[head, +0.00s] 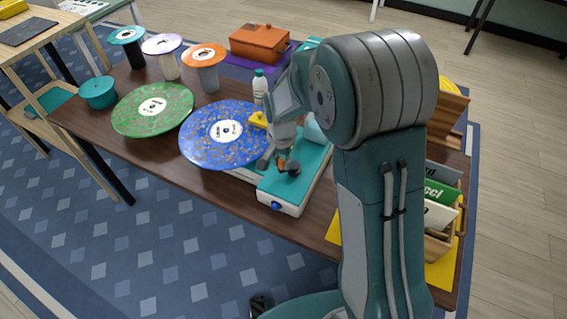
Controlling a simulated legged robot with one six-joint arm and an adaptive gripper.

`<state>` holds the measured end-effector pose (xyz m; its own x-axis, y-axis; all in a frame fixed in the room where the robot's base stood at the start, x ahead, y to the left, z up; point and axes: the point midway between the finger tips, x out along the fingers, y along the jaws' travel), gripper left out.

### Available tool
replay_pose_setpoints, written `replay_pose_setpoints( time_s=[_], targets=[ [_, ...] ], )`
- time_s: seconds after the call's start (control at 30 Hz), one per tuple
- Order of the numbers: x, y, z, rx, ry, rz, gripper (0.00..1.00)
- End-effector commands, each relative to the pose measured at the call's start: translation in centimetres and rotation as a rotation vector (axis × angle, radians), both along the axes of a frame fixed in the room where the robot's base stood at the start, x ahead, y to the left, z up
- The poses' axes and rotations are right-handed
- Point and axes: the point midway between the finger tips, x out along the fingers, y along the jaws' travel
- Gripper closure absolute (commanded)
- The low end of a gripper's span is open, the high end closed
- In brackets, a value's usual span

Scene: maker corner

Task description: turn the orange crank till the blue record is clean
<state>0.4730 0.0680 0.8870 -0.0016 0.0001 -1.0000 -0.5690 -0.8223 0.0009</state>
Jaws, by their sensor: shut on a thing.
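The blue record (205,150) lies flat beside a low white and teal machine (300,192), with a white label at its centre. Brownish specks cover its blue surface. The orange crank (281,163) shows as a small orange bit on the machine's top; most of it is hidden by my gripper. My gripper (279,166) points down there, shut on the crank. A yellow part (258,120) sits at the record's right edge, partly behind my arm.
A speckled green record (150,125) lies to the left. Discs on upright holders, a teal pot (98,93), an orange box (258,43) and a bottle (260,87) stand farther back. Record sleeves (440,195) in a wooden crate stand right, partly behind my arm.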

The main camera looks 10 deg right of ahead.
Motion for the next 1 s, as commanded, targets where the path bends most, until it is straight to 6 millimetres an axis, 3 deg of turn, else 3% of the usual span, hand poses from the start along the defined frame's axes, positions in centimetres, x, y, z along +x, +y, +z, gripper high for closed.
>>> replay_pose_setpoints(
  time_s=[0.4, 1.0],
  targets=[
    [0.8, 0.2, -0.1, 0.001, 0.002, -0.236, 1.00],
    [1.1, 0.2, -0.1, 0.001, 0.000, -0.286, 1.00]
  ],
)
